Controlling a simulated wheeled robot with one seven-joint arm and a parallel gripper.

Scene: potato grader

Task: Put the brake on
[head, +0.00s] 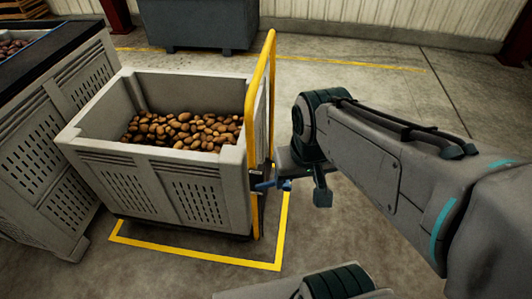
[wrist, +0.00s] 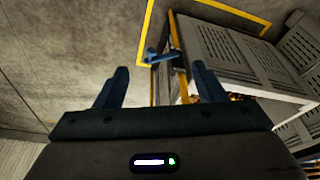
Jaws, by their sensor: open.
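The brake lever (head: 265,185) is a small blue handle low on the near right corner of the crate trolley, beside the yellow upright handle frame (head: 262,90). In the wrist view the blue lever (wrist: 158,56) shows ahead of my gripper (wrist: 160,68), roughly between the two fingers, on a yellow post. My gripper is open and empty, its fingers apart on either side of the lever's line. In the head view it (head: 303,188) is just right of the lever, partly hidden by my wrist. I cannot tell if anything touches.
A grey crate (head: 145,190) of potatoes (head: 185,132) stands on the trolley, inside a yellow floor outline (head: 195,256). Another grey crate (head: 45,170) is at left. A dark bin (head: 197,25) is behind. The floor at right is clear.

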